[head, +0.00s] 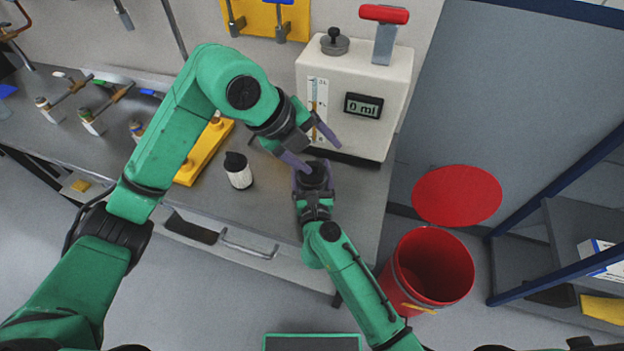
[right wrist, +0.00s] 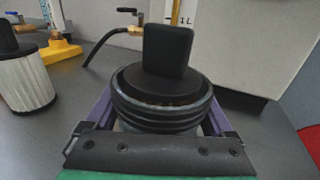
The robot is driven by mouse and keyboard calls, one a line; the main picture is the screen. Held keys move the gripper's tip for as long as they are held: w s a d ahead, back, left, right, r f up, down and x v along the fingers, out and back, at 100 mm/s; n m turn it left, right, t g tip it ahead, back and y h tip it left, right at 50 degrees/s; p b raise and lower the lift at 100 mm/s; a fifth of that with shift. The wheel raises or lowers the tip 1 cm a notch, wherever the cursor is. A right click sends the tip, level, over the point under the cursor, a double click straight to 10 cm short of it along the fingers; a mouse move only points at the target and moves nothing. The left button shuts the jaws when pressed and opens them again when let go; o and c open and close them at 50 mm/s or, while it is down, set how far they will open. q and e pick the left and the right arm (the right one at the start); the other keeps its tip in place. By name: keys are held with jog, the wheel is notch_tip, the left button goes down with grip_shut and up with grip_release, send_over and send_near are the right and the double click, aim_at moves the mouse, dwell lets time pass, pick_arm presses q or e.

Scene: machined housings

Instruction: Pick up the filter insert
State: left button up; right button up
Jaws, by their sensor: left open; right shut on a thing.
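The white pleated cylinder with a black top, which looks like the filter insert (head: 238,172), stands upright on the bench; it also shows at the left of the right wrist view (right wrist: 25,82). No gripper touches it. My right gripper (head: 313,173) is shut on a dark round housing (right wrist: 160,108) with a ribbed ring and an upright black block on top. My left gripper (head: 318,152) is open, its purple fingers apart, just above and behind the housing in the head view. It does not show in the right wrist view. The housing's inside is hidden.
A white dispenser (head: 342,135) reading 0 ml stands behind the grippers. A yellow stand (head: 205,153) is left of the white cylinder. An open red bin (head: 433,268) stands on the floor at right, beside a blue-framed shelf. Bench around the cylinder is mostly clear.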

aim_at(311, 164)
jog(key=shift+f, duration=0.1)
pick_arm(q)
jog(key=w+f+m+y, duration=0.1)
jog(key=w+f+m, duration=0.1)
jog(key=f+m, duration=0.1)
jog(key=w+f+m+y, duration=0.1)
jog(key=f+m+y, duration=0.1)
jog(key=f+m, duration=0.1)
jog(key=w+a+f+m+t+y, duration=0.1)
jog(key=w+f+m, duration=0.1)
jog(key=f+m, duration=0.1)
jog(key=shift+w+f, duration=0.3)
jog(key=shift+f, duration=0.35)
grip_shut()
notch_tip(311, 164, up, 10)
jog(key=shift+r, duration=0.1)
pick_arm(e)
jog(key=o, duration=1.1)
jog(key=shift+o, duration=0.2)
jog(key=shift+s, duration=0.1)
